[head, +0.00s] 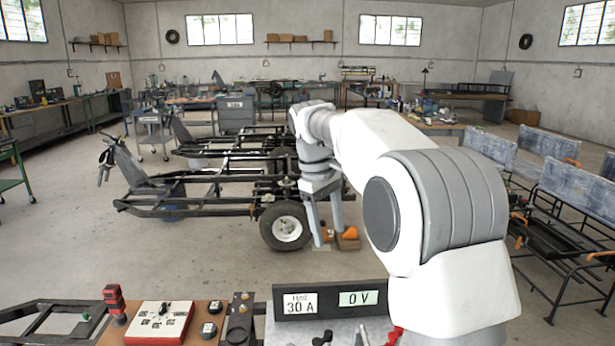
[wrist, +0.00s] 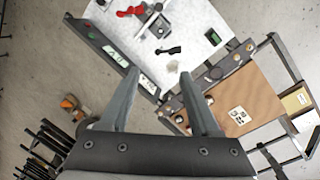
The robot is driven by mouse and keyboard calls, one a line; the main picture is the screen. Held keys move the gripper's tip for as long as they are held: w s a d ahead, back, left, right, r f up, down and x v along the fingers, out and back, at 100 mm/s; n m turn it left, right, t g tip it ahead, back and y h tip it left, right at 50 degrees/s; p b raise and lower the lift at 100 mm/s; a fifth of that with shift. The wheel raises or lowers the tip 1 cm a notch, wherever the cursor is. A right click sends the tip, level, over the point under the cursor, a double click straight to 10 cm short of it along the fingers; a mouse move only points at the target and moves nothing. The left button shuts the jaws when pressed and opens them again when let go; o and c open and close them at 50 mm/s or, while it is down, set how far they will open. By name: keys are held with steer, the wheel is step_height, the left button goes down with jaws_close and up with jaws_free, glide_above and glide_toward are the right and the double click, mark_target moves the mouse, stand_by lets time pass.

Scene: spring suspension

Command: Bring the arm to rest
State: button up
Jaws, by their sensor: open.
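My arm reaches out from the lower right of the head view, and my gripper (head: 325,222) hangs from its end, fingers pointing down. In the head view it shows in front of the floor beside a white-hubbed wheel (head: 286,226). In the wrist view my gripper (wrist: 160,85) has its two fingers spread apart with nothing between them. Beyond the fingertips in that view lie a pale metal plate (wrist: 205,18) and a brown board (wrist: 250,98), both lower than the gripper and apart from it.
A dark panel (head: 330,301) reading 30 A and 0 V stands at the front. Left of it are a red-and-white box (head: 159,323) and a red-and-black tool (head: 115,303). A black vehicle frame (head: 215,192) stands beyond. Benches with seats (head: 575,185) are at right.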

steer(key=s+d+r+m+t, duration=0.1)
steer(key=s+d+r, duration=0.15)
steer(key=s, duration=0.25)
steer(key=s+d+r+m, duration=0.1)
steer(key=s+d+r, duration=0.1)
steer(key=s+r, duration=0.15)
steer(key=s+d+f+m+t, duration=0.1)
steer(key=s+f+m, duration=0.1)
steer(key=s, duration=0.5)
steer(key=s+d+f+m+t+y, duration=0.1)
steer(key=s+d+f+m, duration=0.1)
steer(key=s, duration=0.6)
steer(key=s+d+f+m+t+y, duration=0.1)
steer(key=s+d+f+m+t, duration=0.1)
steer(key=s, duration=0.5)
steer(key=shift+s+f+p, duration=0.3)
steer(key=shift+s+f, duration=0.1)
steer(key=shift+f, duration=0.45)
steer(key=shift+d+m, duration=0.2)
steer(key=shift+m, duration=0.1)
